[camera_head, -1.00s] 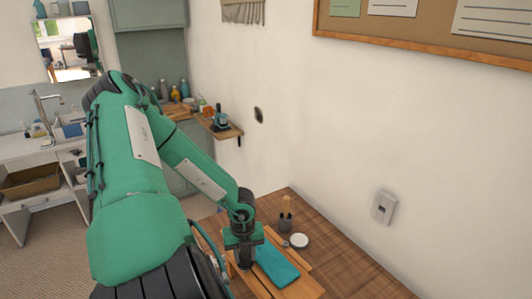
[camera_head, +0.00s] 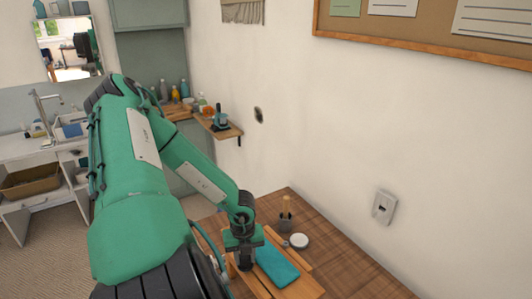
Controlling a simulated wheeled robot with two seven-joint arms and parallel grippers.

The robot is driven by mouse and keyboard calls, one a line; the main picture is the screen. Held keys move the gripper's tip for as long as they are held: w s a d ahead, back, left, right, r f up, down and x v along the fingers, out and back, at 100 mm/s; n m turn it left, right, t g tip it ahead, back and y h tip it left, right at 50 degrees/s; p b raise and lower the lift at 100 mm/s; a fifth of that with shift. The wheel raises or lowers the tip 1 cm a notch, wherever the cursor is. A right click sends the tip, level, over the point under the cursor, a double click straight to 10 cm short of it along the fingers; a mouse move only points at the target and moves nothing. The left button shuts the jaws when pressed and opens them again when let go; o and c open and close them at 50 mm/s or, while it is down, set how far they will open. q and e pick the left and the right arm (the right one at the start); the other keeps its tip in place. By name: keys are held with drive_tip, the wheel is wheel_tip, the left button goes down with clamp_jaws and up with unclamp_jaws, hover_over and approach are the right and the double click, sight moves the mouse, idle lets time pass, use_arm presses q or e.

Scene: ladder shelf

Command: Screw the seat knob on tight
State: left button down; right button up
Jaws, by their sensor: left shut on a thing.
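My left gripper (camera_head: 245,264) points down at a wooden board (camera_head: 304,287) on the table, left of a flat teal piece (camera_head: 277,266). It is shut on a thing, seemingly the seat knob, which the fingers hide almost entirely. I cannot tell how the knob sits on its thread. My right gripper is not in view.
The brown wooden table (camera_head: 345,270) stands against the white wall. A dark cup with a wooden-handled tool (camera_head: 286,222) and a round white-topped item (camera_head: 299,241) stand behind the teal piece. The table's right side is clear. A small wall shelf (camera_head: 219,130) is farther back.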

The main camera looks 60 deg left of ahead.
use_arm(q)
drive_tip(key=shift+f, duration=0.35)
drive_tip(key=c, duration=1)
unclamp_jaws()
drive_tip(key=shift+o, duration=0.6)
drive_tip(key=o, duration=0.9)
